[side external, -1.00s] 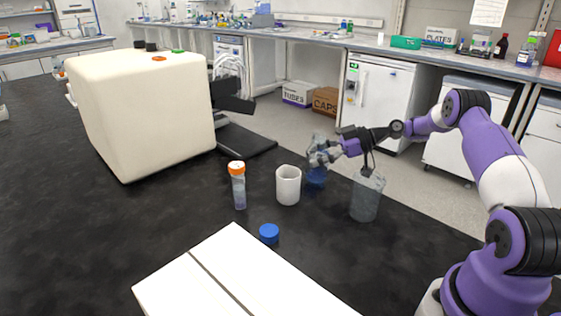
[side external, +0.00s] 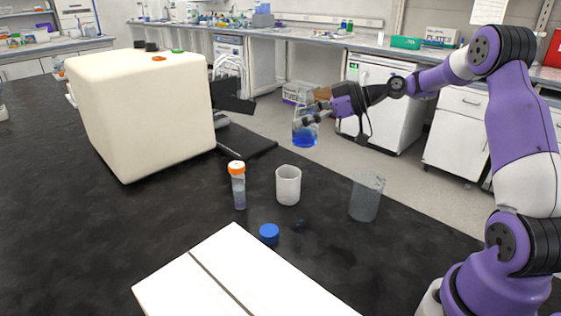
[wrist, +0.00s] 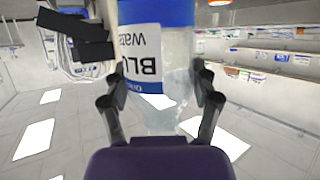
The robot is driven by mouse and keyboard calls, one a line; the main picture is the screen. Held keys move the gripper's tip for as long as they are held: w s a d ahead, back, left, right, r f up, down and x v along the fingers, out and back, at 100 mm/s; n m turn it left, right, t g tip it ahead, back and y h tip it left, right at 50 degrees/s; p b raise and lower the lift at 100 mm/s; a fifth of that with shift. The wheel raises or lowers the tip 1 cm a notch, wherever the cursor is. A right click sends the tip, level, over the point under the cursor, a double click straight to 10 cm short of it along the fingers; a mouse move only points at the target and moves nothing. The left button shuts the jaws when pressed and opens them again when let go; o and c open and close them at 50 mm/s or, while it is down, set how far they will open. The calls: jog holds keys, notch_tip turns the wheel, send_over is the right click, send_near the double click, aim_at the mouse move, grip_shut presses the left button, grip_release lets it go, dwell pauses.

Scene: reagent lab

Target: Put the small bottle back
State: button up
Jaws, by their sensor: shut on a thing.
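My gripper (side external: 322,114) is shut on the small bottle (side external: 305,138), which is clear glass with blue liquid in its lower part. The bottle is held roughly upright in the air above the bench, behind the white cup. In the wrist view the bottle (wrist: 150,100) stands between the two fingers (wrist: 159,105), with a white and blue label that reads upside down. The blue liquid shows at the top edge of that picture. A blue cap (side external: 269,233) lies on the black bench. I cannot see the bottle's mouth clearly.
A white cup (side external: 288,186), an orange-capped tube (side external: 238,186) and an empty-looking clear beaker (side external: 366,197) stand on the bench (side external: 150,215). A large cream machine (side external: 145,115) stands left. A white box (side external: 240,280) lies in front. Bench behind the cup is clear.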

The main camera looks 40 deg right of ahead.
jog(key=s+a+r+m+t+h, duration=0.1)
jog(key=s+a+r, duration=0.2)
jog(key=a+r, duration=0.25)
jog(key=s+a+r+m+h, duration=0.1)
jog(key=s+a+r, duration=0.25)
jog(key=a, duration=0.35)
jog(key=w+a+f+n+g+y, duration=0.1)
jog(key=w+a+f+n+y, duration=0.15)
jog(key=a+f, duration=0.4)
jog(key=w+a+f+n+g+y, duration=0.15)
jog(key=w+a+f, duration=0.25)
jog(key=a, duration=0.6)
jog(key=shift+s+a+f, duration=0.1)
jog(key=shift+a+f, duration=0.05)
jog(key=shift+f, duration=2.65)
jog(key=shift+s+a+f, duration=0.1)
jog(key=shift+f, duration=2.7)
jog(key=shift+f, duration=0.15)
jog(key=o, duration=1.3)
